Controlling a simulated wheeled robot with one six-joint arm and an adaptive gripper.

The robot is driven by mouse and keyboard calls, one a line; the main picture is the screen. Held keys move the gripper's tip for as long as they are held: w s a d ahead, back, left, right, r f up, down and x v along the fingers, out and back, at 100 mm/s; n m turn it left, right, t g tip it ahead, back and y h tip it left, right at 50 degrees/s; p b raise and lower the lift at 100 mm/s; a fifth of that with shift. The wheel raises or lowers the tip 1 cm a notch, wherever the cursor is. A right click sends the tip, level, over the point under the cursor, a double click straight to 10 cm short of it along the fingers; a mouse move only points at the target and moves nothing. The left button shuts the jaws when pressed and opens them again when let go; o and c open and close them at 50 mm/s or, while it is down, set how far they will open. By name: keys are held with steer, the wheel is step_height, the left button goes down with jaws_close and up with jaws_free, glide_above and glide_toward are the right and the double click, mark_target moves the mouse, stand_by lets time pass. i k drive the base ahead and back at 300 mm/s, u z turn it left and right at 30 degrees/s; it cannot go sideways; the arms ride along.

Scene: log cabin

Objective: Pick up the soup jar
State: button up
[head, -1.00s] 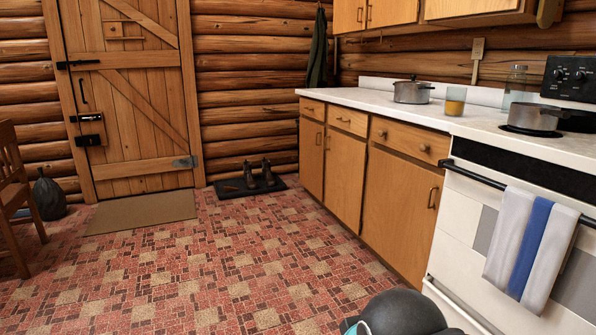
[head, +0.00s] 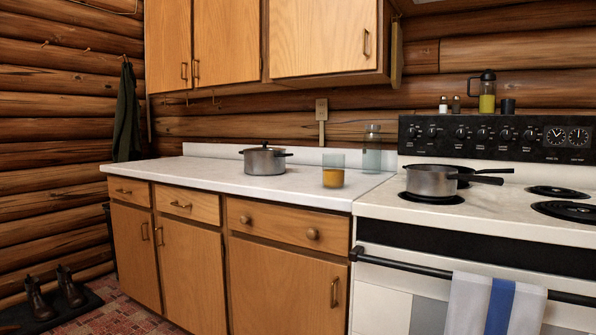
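No vessel is clearly marked as the soup jar. A clear glass vessel with orange contents (head: 333,178) stands upright on the white counter (head: 225,179), left of the stove. A taller clear container (head: 372,158) stands behind it to the right, with its contents hard to make out. A dark-lidded clear container with yellow contents (head: 487,103) stands on top of the stove's back panel. My gripper is not in view.
A lidded grey pot (head: 264,162) stands on the counter, left of the orange vessel. A saucepan (head: 430,181) sits on the stove (head: 520,212), handles pointing right. A towel (head: 467,305) hangs from the oven rail. The counter's front left is clear; boots stand on the floor at left.

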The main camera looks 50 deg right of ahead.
mark_target(333, 164)
steer(key=i, duration=3.1)
steer(key=z, duration=3.65)
